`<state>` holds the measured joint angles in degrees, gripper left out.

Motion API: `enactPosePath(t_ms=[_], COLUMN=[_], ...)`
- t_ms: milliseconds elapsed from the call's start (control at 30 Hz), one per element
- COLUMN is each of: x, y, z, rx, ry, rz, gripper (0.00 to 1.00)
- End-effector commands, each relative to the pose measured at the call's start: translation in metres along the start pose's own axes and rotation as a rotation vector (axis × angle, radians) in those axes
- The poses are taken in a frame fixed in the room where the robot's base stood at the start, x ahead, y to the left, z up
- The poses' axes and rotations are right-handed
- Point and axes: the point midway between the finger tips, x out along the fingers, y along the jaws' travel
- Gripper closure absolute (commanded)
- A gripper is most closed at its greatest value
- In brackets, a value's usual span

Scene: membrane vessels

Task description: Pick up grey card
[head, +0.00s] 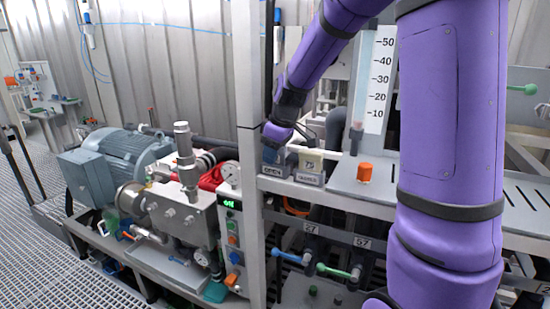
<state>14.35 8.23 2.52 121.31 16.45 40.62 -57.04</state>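A small rack on the grey shelf (350,193) has two labelled slots, the left one reading OPEN (272,171) and the other label (309,180) too small to read surely. A blue-grey card (271,155) stands in the left slot, partly hidden by my wrist. A beige card (312,163) with dark figures stands in the right slot. I cannot tell surely which is the grey card. My gripper (308,137) is just above the rack, near the cards' tops. Its dark fingers are small and partly hidden by the wrist, so its opening is unclear.
An orange knob (365,172) stands on the shelf right of the rack. A white post (246,130) rises close to the left. A scale gauge (379,80) stands behind. Valves with blue (286,253) and green (333,271) handles sit below. My arm blocks much of the right.

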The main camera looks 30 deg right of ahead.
Motion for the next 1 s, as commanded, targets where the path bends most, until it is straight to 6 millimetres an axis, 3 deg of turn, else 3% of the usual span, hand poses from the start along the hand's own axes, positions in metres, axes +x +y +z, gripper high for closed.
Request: enactPosePath(t_ms=[33, 133, 167, 567, 867, 1000], x=[0.0, 0.0, 0.0, -0.005, -0.038, -0.043], y=[0.0, 0.0, 0.0, 0.0, 0.0, -0.013], z=[0.0, 0.0, 0.0, -0.002, -0.011, 0.011], rx=[0.0, 0.0, 0.0, -0.001, -0.001, 0.001], ry=[0.0, 0.0, 0.0, 0.001, 0.003, 0.0], rz=[0.0, 0.0, 0.0, 0.001, 0.002, 0.001], gripper=[0.74, 0.97, 1.0, 1.0, 1.0, 1.0])
